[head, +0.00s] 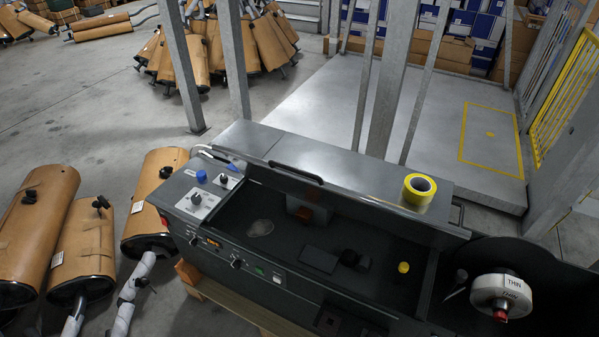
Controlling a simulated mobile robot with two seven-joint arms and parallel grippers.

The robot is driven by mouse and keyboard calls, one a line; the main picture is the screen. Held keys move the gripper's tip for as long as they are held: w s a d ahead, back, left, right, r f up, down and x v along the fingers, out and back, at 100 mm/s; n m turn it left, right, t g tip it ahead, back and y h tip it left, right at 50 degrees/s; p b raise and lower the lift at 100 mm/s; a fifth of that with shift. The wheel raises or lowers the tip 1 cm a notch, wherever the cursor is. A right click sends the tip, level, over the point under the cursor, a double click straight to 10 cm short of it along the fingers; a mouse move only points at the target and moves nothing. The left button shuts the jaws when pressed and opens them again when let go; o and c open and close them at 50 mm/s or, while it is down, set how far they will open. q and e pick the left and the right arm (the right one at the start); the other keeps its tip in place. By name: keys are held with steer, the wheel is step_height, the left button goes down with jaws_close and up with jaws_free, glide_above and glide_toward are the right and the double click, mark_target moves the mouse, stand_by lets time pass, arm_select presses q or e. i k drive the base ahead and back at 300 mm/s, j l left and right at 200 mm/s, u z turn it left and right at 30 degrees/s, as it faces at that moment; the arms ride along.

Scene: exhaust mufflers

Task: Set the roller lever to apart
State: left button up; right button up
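A dark machine (290,292) with an open trough stands in the lower middle of the head view. No part is clearly marked as the roller lever. A small yellow knob (403,267) stands up at the right end of the trough, and a small light handle (456,284) sits beside the spool; I cannot tell which, if either, is the roller lever. The rollers are not clearly visible, so whether they are together or apart cannot be told. Neither of my grippers is in view.
A white spool (502,291) marked THIN sits at the right. A yellow tape roll (419,189) lies on the machine's top. A control panel (198,200) with a blue knob is at its left end. Wrapped mufflers (85,245) crowd the left floor. Metal posts (386,85) rise behind.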

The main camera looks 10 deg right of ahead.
mark_target(403, 267)
steer(key=z, duration=1.2)
steer(key=i+j, duration=0.45)
